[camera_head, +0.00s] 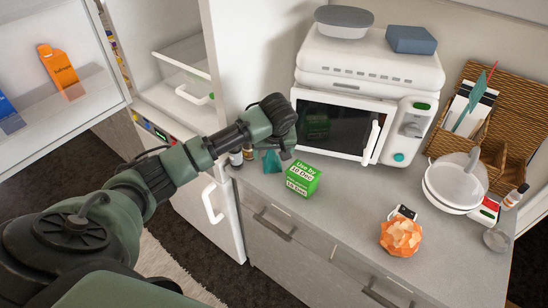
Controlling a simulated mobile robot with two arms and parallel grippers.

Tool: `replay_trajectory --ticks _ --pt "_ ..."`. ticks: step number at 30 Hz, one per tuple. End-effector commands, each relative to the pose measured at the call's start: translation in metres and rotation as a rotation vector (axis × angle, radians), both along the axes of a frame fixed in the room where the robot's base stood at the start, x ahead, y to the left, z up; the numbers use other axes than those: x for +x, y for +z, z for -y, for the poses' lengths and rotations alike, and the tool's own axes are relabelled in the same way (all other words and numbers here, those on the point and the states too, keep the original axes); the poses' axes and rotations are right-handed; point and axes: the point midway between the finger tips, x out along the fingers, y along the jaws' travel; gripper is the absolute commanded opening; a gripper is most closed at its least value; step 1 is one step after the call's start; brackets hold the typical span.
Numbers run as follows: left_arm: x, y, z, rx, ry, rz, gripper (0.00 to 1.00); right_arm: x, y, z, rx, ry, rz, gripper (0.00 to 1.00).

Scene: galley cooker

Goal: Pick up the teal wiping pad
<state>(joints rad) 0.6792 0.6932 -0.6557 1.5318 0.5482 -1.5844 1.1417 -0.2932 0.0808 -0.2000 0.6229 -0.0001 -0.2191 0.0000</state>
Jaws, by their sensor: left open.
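A small teal item (271,162), which looks like the wiping pad, is on the grey counter by its back left end, left of a green box. My arm partly hides it, so its full shape is unclear. My left gripper (286,151) is open and points down beside the teal item, just to its right in the picture. I cannot tell whether they touch. My right gripper is not in view.
A white microwave (345,128) is behind. Small bottles (248,152) stand left of the teal item. An orange faceted object (400,236) and white bowls (455,182) are farther right. The middle counter is clear.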

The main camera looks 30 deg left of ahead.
Motion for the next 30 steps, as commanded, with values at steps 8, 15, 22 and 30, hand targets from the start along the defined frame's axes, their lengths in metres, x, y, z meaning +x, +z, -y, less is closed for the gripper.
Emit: replay_trajectory --ticks 8,15,22,30 --pt "0.015 -0.028 -0.013 0.001 0.001 -0.003 0.80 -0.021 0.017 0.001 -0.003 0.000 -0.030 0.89" --pt "0.021 -0.048 -0.017 0.000 -0.001 0.001 0.80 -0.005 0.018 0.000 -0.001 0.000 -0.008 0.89" --pt "0.021 -0.048 -0.017 0.000 -0.001 0.001 0.66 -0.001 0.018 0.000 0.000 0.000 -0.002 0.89" --pt "0.020 -0.048 -0.017 0.000 -0.001 0.001 0.14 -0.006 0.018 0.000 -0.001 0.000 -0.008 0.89"
